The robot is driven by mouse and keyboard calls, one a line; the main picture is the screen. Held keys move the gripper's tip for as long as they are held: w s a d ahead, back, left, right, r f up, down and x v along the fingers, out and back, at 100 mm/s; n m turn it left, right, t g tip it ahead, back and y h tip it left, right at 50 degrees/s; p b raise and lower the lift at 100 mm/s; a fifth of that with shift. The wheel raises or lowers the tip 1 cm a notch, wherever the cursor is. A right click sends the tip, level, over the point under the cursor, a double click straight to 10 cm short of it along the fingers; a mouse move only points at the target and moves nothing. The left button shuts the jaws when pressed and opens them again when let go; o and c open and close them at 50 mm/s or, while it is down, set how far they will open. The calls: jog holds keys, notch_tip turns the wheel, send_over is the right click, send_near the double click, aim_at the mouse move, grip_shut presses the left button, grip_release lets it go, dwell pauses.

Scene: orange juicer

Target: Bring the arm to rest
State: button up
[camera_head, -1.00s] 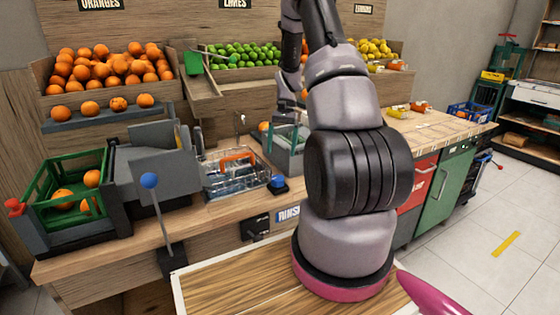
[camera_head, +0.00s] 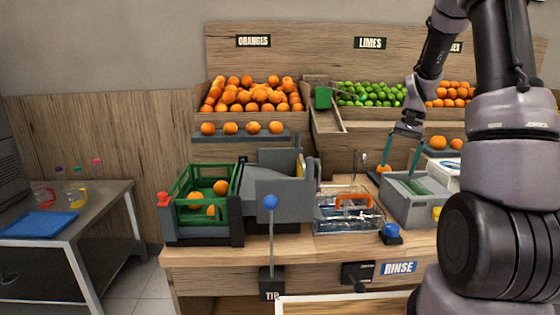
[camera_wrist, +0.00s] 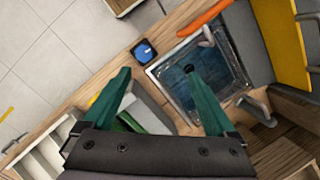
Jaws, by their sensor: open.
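My gripper (camera_head: 400,170) hangs over the counter at the right, above or beside a grey bin (camera_head: 412,209). Its two teal fingers point down, spread apart. In the wrist view, the gripper (camera_wrist: 158,78) is open with nothing between its fingers. One fingertip overlaps the clear rinse basin (camera_wrist: 224,72) there. My arm bends down from the top right and fills the right side of the head view.
The rinse basin (camera_head: 335,222) has an orange handle; a blue button (camera_head: 391,231) sits beside it. A green crate (camera_head: 186,194) with oranges stands left by a grey machine and a blue-knobbed lever (camera_head: 270,202). Fruit shelves rise behind. Floor shows at left.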

jog(key=s+a+r+n+t, duration=0.1)
jog(key=s+a+r, duration=0.2)
jog(key=r, duration=0.2)
jog(key=s+a+r+t, duration=0.2)
jog(key=s+r, duration=0.1)
jog(key=r, duration=0.2)
jog(key=s+a+r+n+t, duration=0.1)
jog(key=s+a+r, duration=0.2)
jog(key=r, duration=0.2)
jog(key=s+a+r+t, duration=0.2)
jog(key=s+r, duration=0.1)
jog(key=s, duration=0.3)
jog(key=s+a+r+n+t, duration=0.1)
jog(key=s+a+r+t, duration=0.1)
jog(key=s, duration=0.5)
jog(key=shift+a+r+n, duration=0.3)
jog(key=shift+a+r, duration=0.1)
jog(key=shift+r, duration=0.15)
